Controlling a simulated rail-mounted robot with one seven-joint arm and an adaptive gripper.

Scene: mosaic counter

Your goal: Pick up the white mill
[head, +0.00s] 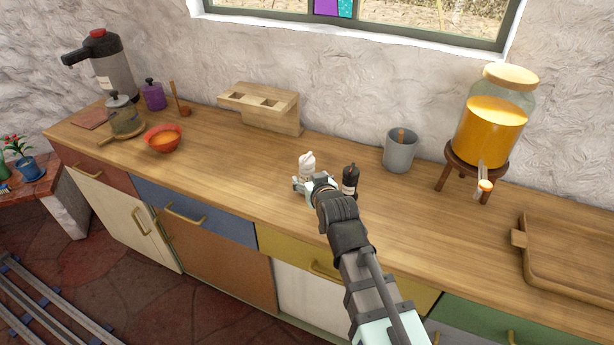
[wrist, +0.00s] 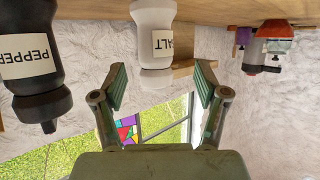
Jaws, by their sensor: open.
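The white mill (head: 307,163) stands upright on the wooden counter, its base partly hidden by my gripper in the head view. In the wrist view the white mill (wrist: 152,18) hangs upside down in the picture and has a label reading SALT. My gripper (head: 308,186) is low over the counter at the mill's near side. In the wrist view the two fingers of my gripper (wrist: 161,80) are spread, with the mill's top end showing between them; no contact shows. A black mill (head: 350,179) labelled PEPPER (wrist: 30,55) stands just to the right in the head view.
A grey cup (head: 400,153) and a drink dispenser (head: 492,125) stand to the right, with a wooden tray (head: 570,262) at the far right. A wooden block holder (head: 262,108) is behind. An orange bowl (head: 163,140) is at left. Counter left of the mill is clear.

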